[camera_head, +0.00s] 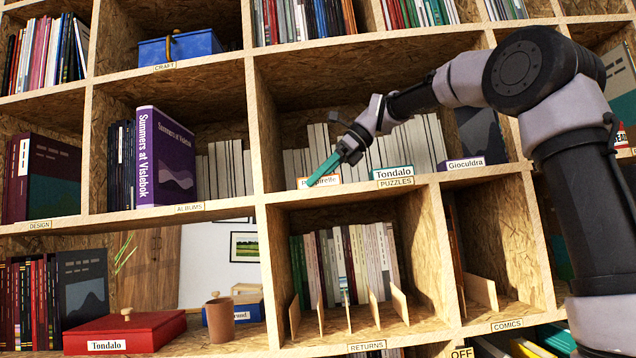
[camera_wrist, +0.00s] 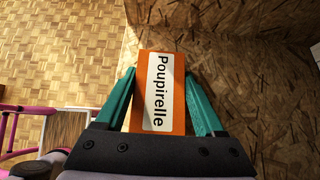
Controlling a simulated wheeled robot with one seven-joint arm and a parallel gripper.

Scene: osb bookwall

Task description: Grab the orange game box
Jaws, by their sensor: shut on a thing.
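The orange game box (camera_wrist: 180,70), with a white label reading Poupirelle, lies between the teal fingers of my gripper (camera_wrist: 161,76) in the wrist view. My gripper is shut on it, one finger along each side. In the head view my gripper (camera_head: 322,170) reaches down into the puzzles compartment. The box's labelled face (camera_head: 326,180) shows there at the front of the shelf, left of the Tondalo box. The finger hides part of it, and I cannot tell whether it still rests on the board.
The teal Tondalo box (camera_head: 393,172) and the purple Giocundra box (camera_head: 466,163) stand to the right in the same row. Pale books (camera_head: 415,140) fill the back. Upright chipboard dividers (camera_head: 257,130) bound the compartment. Below is the returns compartment with books (camera_head: 345,255).

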